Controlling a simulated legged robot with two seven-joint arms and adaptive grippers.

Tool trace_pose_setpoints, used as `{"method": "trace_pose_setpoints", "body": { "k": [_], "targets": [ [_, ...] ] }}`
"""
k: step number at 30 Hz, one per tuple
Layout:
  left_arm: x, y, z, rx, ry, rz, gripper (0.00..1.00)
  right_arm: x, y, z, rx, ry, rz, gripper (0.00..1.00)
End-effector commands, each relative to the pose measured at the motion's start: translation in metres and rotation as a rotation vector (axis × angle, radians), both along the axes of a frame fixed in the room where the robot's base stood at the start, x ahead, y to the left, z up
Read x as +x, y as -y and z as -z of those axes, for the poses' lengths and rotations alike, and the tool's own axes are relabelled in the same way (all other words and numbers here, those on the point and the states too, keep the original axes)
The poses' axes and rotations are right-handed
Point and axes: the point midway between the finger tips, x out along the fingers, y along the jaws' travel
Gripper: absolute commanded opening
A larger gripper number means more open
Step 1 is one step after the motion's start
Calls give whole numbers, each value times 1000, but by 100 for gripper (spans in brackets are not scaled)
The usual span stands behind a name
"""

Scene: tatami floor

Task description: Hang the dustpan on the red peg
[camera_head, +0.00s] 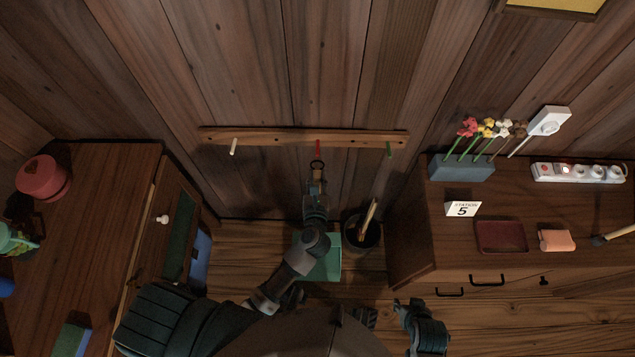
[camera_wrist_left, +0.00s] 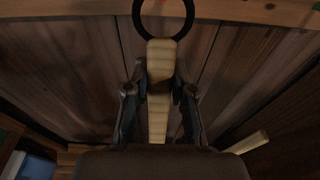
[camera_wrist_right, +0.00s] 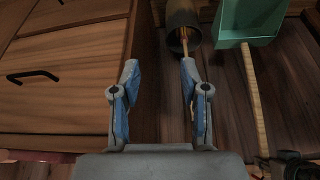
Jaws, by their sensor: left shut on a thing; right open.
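The dustpan has a green pan (camera_head: 333,262), a pale wooden handle (camera_wrist_left: 159,95) and a dark ring (camera_wrist_left: 136,22) at the handle's end. My left gripper (camera_head: 317,185) is shut on the handle, one finger on each side in the left wrist view (camera_wrist_left: 159,90). The ring is up, close to the red peg (camera_head: 318,147) on the wall rail; I cannot tell whether they touch. The pan is below, partly hidden by my left arm, and shows in the right wrist view (camera_wrist_right: 255,22). My right gripper (camera_wrist_right: 158,85) is open and empty, low and right of the pan.
The wooden rail (camera_head: 270,137) also carries a white peg (camera_head: 234,146) and a green peg (camera_head: 389,150). A dark bin (camera_head: 352,240) with sticks stands right of the pan. Cabinets flank the floor; the right one (camera_head: 405,215) holds several items.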

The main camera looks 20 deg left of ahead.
Motion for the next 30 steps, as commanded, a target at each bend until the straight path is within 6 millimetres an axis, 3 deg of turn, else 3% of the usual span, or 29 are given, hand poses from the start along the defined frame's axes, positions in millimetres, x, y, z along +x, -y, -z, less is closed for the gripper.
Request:
{"method": "trace_pose_setpoints", "body": {
  "k": [30],
  "targets": [
    [60,-17,7,0,2,0,0,52,-19,-10,66,270,-15,45]
  ]
}}
